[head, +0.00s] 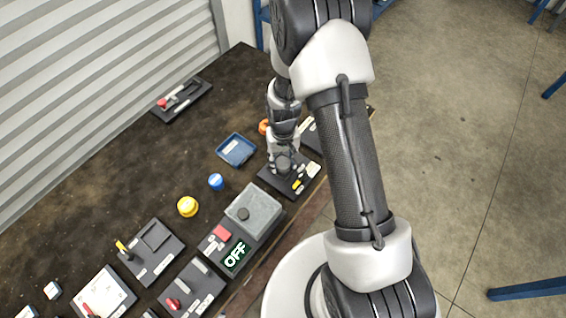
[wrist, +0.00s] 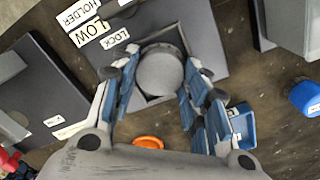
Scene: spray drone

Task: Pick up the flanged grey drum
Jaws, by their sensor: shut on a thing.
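The grey drum (wrist: 162,72) is round and seen end-on in the wrist view, between the blue-padded fingers of my gripper (wrist: 156,85). The fingers are shut on it from both sides. It is in or just above a square recess in a dark holder plate (wrist: 205,38) with labels reading HOLDER, LOW and LOCK; I cannot tell whether it touches the plate. In the head view my gripper (head: 283,155) points down over the dark plate (head: 270,177), with the drum (head: 283,164) at its tips. The drum's flange is not clear.
A blue tray (head: 236,150), a blue round piece (head: 215,181), a yellow one (head: 187,207) and an orange one (head: 264,127) are nearby. A grey-topped device (head: 253,208) with an OFF display stands in front. Bare dark tabletop (head: 140,165) lies to the left.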

